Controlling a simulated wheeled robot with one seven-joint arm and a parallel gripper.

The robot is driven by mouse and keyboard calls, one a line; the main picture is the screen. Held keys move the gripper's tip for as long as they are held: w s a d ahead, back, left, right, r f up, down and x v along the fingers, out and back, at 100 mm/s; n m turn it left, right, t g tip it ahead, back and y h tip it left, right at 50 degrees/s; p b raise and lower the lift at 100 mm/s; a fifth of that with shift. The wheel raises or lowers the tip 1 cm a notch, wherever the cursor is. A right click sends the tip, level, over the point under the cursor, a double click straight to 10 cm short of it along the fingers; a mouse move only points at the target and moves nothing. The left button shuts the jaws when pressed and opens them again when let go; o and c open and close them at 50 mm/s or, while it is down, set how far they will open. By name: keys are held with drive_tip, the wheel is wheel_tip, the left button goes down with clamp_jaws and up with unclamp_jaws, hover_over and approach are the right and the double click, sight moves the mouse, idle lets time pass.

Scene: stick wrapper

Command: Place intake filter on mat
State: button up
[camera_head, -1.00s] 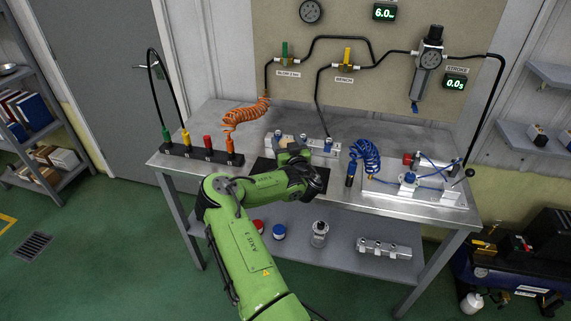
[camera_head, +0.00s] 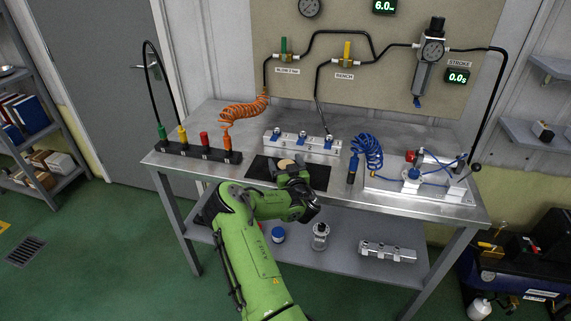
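The mat (camera_head: 261,172) is a dark rectangle on the steel bench top, in front of the white valve block. A small round tan-topped piece, which looks like the intake filter (camera_head: 286,163), is at the tip of my gripper (camera_head: 289,171), over the mat's middle. The filter appears held, as it has moved along with my gripper. The fingers are small and partly hidden, and I cannot tell whether the filter's underside touches the mat.
The white valve block (camera_head: 301,144) stands just behind the mat. A black holder with coloured connectors (camera_head: 192,152) is to the left. A blue coiled hose (camera_head: 367,150) and a white plate with fittings (camera_head: 420,186) are to the right. Bottles and parts stand on the lower shelf (camera_head: 345,248).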

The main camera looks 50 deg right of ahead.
drive_tip(key=shift+o, duration=0.2)
drive_tip(key=shift+r, duration=0.25)
drive_tip(key=p+v, duration=0.3)
drive_tip(key=v, duration=0.9)
drive_tip(key=w+a+r+m+g, duration=0.4)
drive_tip(key=w+r+m+g, duration=0.1)
drive_tip(key=w+r, duration=0.15)
drive_tip(key=a+r+n+y, duration=0.2)
drive_tip(key=a+r+y, duration=0.1)
drive_tip(key=a, duration=0.5)
drive_tip(key=a+r+n+y, duration=0.1)
drive_tip(key=a+r+y, duration=0.25)
drive_tip(key=a, duration=0.55)
drive_tip(key=s+a+r+n+g+y, duration=0.1)
drive_tip(key=s+a+r+n+y, duration=0.3)
drive_tip(key=s+a, duration=0.5)
drive_tip(key=s+a+r+n+g, duration=0.1)
drive_tip(key=s+a+n+g, duration=0.1)
drive_tip(key=s+a+n, duration=0.3)
drive_tip(key=s+a, duration=0.4)
drive_tip(key=s, duration=0.2)
drive_tip(key=shift+s+a+r+g, duration=0.25)
drive_tip(key=shift+s+r+g, duration=0.05)
drive_tip(key=shift+r+g, duration=0.1)
